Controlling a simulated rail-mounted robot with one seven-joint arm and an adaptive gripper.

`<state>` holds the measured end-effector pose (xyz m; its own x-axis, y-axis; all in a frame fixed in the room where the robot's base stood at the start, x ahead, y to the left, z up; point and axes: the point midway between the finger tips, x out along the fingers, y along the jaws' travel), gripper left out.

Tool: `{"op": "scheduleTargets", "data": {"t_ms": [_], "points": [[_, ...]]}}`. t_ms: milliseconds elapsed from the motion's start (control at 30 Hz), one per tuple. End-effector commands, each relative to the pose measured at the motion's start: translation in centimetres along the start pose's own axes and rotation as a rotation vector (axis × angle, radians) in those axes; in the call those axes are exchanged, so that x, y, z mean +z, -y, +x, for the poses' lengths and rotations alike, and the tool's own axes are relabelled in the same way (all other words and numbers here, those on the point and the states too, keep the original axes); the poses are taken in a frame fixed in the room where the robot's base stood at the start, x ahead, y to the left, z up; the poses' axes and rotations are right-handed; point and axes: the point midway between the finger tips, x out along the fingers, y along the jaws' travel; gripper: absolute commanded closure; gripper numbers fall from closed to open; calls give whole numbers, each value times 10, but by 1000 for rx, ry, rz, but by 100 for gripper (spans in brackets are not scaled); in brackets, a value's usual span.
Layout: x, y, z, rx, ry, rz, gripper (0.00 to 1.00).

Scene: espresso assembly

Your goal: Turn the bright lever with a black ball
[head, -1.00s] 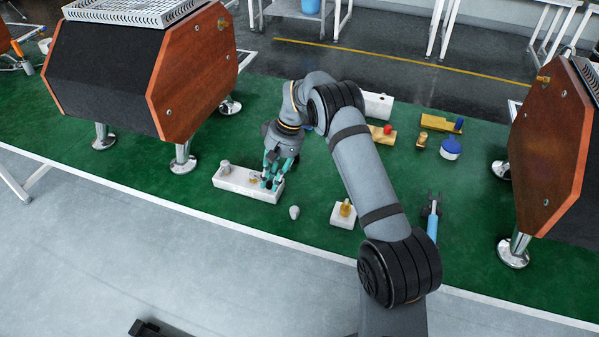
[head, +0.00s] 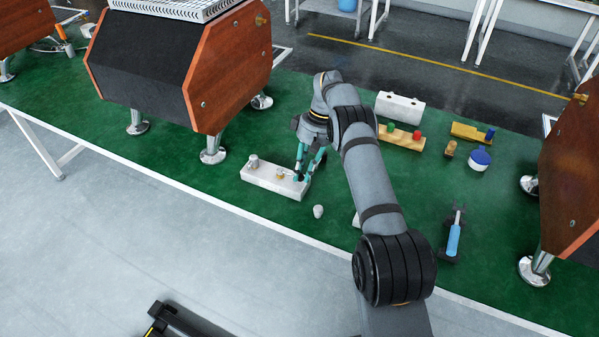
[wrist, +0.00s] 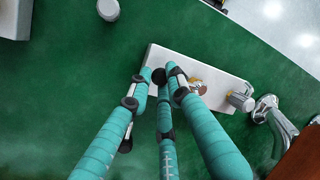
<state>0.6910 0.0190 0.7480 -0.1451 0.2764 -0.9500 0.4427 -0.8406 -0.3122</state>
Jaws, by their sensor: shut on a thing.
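A white block (head: 262,177) lies on the green mat near its front edge; it also shows in the wrist view (wrist: 178,57). A silver knob (head: 253,161) stands at its left end, and a brass fitting (head: 280,174) with a bright part sits near its middle, seen too in the wrist view (wrist: 197,87). My gripper (head: 300,176) is at the block's right end. In the wrist view its teal fingers (wrist: 165,76) close around the lever's black ball (wrist: 159,76), beside the brass fitting. The fingers hide most of the lever, so its angle is unclear.
A wood-sided machine (head: 180,70) on metal feet stands left of the block, one foot (head: 212,150) close by. A small grey piece (head: 318,211) lies in front. A blue-handled tool (head: 454,238) and several fittings lie to the right and behind.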

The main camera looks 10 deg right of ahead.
Motion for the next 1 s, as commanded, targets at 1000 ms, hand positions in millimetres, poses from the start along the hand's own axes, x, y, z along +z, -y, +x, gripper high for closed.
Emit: {"op": "scheduleTargets", "data": {"t_ms": [1000], "points": [[-1, 4, -12, 0, -2, 1, 62]]}}
